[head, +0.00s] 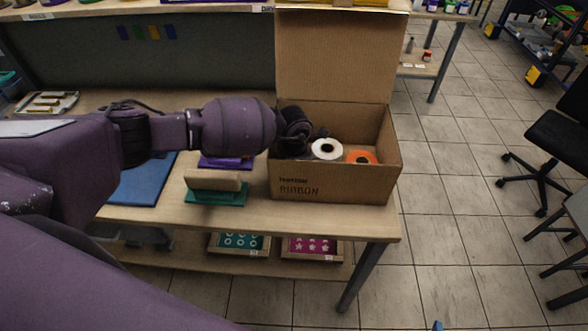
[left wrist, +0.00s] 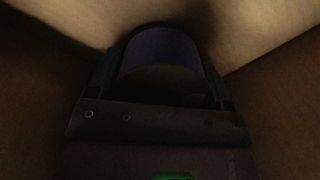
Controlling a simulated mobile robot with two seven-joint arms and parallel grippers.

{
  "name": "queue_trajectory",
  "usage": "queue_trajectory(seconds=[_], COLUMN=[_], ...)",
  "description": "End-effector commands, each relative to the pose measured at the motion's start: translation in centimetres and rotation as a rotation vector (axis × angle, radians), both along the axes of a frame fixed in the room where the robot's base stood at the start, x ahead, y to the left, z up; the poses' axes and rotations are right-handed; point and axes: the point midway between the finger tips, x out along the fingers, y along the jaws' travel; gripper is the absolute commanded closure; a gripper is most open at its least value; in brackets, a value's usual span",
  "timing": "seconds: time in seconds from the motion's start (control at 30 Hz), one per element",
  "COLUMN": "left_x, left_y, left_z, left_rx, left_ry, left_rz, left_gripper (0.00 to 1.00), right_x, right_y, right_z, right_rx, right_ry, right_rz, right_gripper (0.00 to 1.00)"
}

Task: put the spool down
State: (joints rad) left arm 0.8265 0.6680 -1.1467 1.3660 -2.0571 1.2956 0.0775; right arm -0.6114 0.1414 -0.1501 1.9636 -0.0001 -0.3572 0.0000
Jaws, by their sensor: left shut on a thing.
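My left gripper (head: 305,137) reaches down inside the open cardboard ribbon box (head: 330,186), at its left side. In the dim left wrist view it (left wrist: 160,78) is shut on a rounded, dark purple-blue thing, seemingly the spool (left wrist: 160,48). The cardboard walls surround it there; whether the spool touches the box floor I cannot tell. In the head view my wrist and the box hide the held spool. A white spool (head: 326,149) and an orange spool (head: 362,157) are in the box to the right of the gripper. My right gripper is out of view.
The box flap (head: 340,52) stands upright at the back. The box sits at the right end of the wooden table (head: 320,218). A green stand with a wooden block (head: 215,187) and a blue mat (head: 142,185) lie left of it.

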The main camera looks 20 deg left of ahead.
Motion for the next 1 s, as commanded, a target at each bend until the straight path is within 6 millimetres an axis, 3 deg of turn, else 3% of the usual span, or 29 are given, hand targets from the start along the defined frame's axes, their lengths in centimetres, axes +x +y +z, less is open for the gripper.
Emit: queue_trajectory(seconds=[0.37, 0.4, 0.57, 1.0], left_x=[0.0, 0.0, 0.0, 0.1], left_y=[0.0, 0.0, 0.0, 0.0], left_z=[-0.4, -0.4, -0.3, 0.7], left_rx=[0.000, 0.000, 0.000, -0.001], left_ry=[-0.001, 0.000, 0.000, -0.002], left_rz=[0.000, 0.000, 0.000, -0.001], left_gripper=[0.50, 0.23, 0.01, 0.01], right_x=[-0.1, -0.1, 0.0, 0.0], right_y=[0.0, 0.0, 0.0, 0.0], right_z=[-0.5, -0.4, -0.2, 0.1], right_rx=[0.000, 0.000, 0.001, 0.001], right_ry=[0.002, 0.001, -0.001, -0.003], right_rz=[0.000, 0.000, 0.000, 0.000], right_gripper=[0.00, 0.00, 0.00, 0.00])
